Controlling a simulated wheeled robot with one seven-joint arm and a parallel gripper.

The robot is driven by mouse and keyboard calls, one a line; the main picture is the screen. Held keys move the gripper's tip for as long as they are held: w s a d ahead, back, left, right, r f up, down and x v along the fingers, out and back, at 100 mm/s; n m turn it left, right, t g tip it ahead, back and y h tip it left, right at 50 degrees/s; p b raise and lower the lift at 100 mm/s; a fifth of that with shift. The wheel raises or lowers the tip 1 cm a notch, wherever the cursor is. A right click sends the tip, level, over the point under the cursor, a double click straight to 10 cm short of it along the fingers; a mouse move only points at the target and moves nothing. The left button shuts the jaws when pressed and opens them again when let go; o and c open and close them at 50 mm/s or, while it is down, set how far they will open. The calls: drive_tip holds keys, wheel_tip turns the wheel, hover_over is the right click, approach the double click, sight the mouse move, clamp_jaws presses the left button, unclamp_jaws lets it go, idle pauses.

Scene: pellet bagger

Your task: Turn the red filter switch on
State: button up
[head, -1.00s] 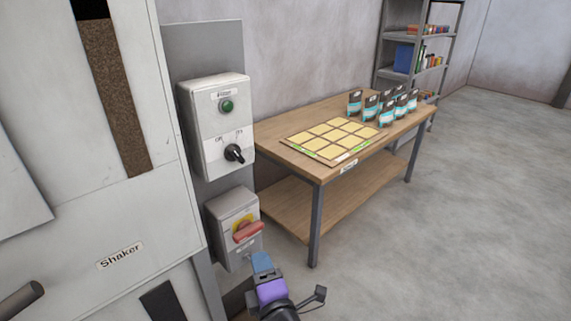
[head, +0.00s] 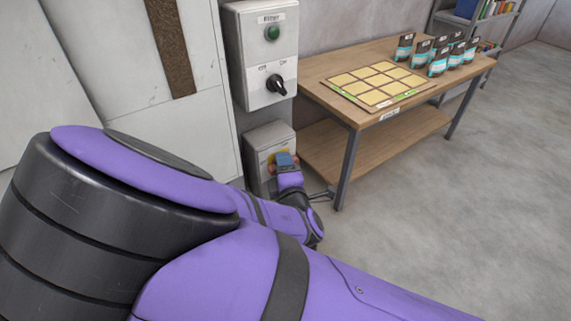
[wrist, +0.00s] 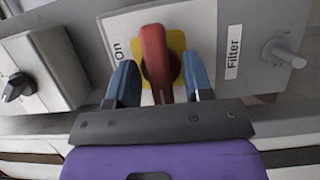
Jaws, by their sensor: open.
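The red filter switch (wrist: 156,62) is a red handle on a yellow plate, on a grey box (head: 258,145) below the upper control box. In the wrist view, an "On" label is left of the handle and a "Filter" label is right of it. My gripper (wrist: 160,85) is open, with one blue finger on each side of the red handle and a visible gap to each. In the head view, my gripper (head: 284,160) covers most of the switch.
The upper control box (head: 262,55) has a green light and a black knob, which also shows in the wrist view (wrist: 18,87). A grey peg (wrist: 284,54) sticks out right of the switch. A wooden table (head: 325,105) stands to the right with a card grid and several pouches.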

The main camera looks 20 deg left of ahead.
drive_tip(key=shift+c, duration=0.5)
drive_tip(key=c, duration=0.4)
drive_tip(key=shift+m, duration=0.3)
drive_tip(key=m+g, duration=0.1)
drive_tip(key=m, duration=0.1)
drive_tip(key=shift+r+m, duration=0.1)
drive_tip(key=shift+m, duration=0.2)
drive_tip(key=m+g, duration=0.1)
drive_tip(key=m, duration=0.1)
drive_tip(key=shift+w+d+m+g, duration=0.1)
drive_tip(key=shift+m+g, duration=0.3)
drive_tip(key=m+g, duration=0.2)
drive_tip(key=m, duration=0.1)
drive_tip(key=shift+r+m+y, duration=0.1)
drive_tip(key=shift+m+y, duration=0.2)
drive_tip(key=shift+m, duration=0.1)
drive_tip(key=shift+c, duration=0.2)
drive_tip(key=m+g+y, duration=0.1)
drive_tip(key=m+g, duration=0.1)
drive_tip(key=m, duration=0.1)
drive_tip(key=shift+m, duration=0.3)
drive_tip(key=shift+d+g, duration=0.1)
drive_tip(key=shift+g, duration=0.2)
